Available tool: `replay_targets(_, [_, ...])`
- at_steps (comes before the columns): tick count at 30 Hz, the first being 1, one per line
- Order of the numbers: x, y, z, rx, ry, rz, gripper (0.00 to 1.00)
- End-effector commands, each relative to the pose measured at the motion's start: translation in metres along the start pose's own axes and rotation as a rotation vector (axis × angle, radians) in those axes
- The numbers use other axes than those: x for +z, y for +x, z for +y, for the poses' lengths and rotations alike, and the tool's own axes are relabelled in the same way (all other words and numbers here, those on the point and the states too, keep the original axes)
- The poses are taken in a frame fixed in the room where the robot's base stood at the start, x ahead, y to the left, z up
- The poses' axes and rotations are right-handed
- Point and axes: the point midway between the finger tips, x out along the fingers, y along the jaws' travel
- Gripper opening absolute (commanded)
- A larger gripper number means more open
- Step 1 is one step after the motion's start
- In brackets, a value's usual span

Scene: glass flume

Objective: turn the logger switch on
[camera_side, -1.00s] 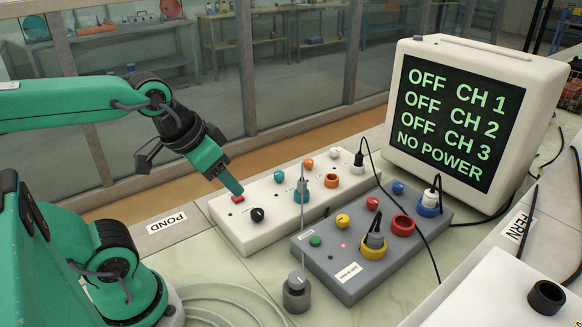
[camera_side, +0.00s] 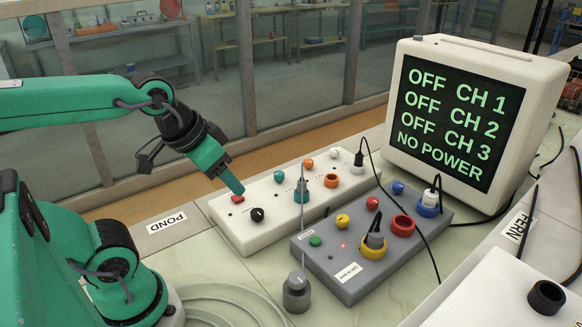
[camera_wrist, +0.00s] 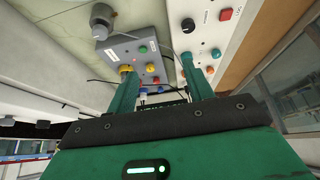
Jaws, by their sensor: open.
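A white box (camera_side: 272,233) carries a red switch (camera_side: 219,197) at its near left end, also in the wrist view (camera_wrist: 226,14). The box's small lettering is not readable, so I cannot tell for certain which part is the logger switch. My gripper (camera_side: 239,191) points down over that end, its tip in front of the red switch in the side view. Whether it touches cannot be told. In the wrist view my gripper (camera_wrist: 162,76) has two green fingers spread apart with nothing between them. The monitor (camera_side: 455,118) reads OFF for CH 1, CH 2 and CH 3, and NO POWER.
A black knob (camera_side: 257,214) sits close to the red switch. A grey box (camera_side: 352,285) with coloured sockets, plugs and cables stands to the right.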

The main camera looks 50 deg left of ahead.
Motion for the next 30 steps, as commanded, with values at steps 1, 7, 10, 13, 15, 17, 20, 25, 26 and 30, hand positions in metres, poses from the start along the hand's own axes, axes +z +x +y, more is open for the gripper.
replay_targets(1, [-0.001,0.001,-0.001,-0.002,-0.015,-0.008,0.52])
replay_targets(7, [-0.010,0.012,-0.006,-0.017,-0.149,-0.061,0.52])
replay_targets(10, [-0.017,0.021,-0.011,-0.032,-0.255,-0.101,0.52])
replay_targets(13, [-0.024,0.032,-0.017,-0.053,-0.376,-0.145,0.52])
replay_targets(15, [-0.028,0.040,-0.022,-0.070,-0.465,-0.175,0.52])
replay_targets(17, [-0.032,0.048,-0.026,-0.086,-0.538,-0.200,0.52])
replay_targets(20, [-0.037,0.061,-0.033,-0.116,-0.661,-0.241,0.52])
replay_targets(25, [-0.043,0.086,-0.046,-0.176,-0.870,-0.306,0.52])
replay_targets(26, [-0.044,0.091,-0.049,-0.188,-0.907,-0.318,0.52])
replay_targets(30, [-0.046,0.112,-0.060,-0.243,-1.066,-0.363,0.52])
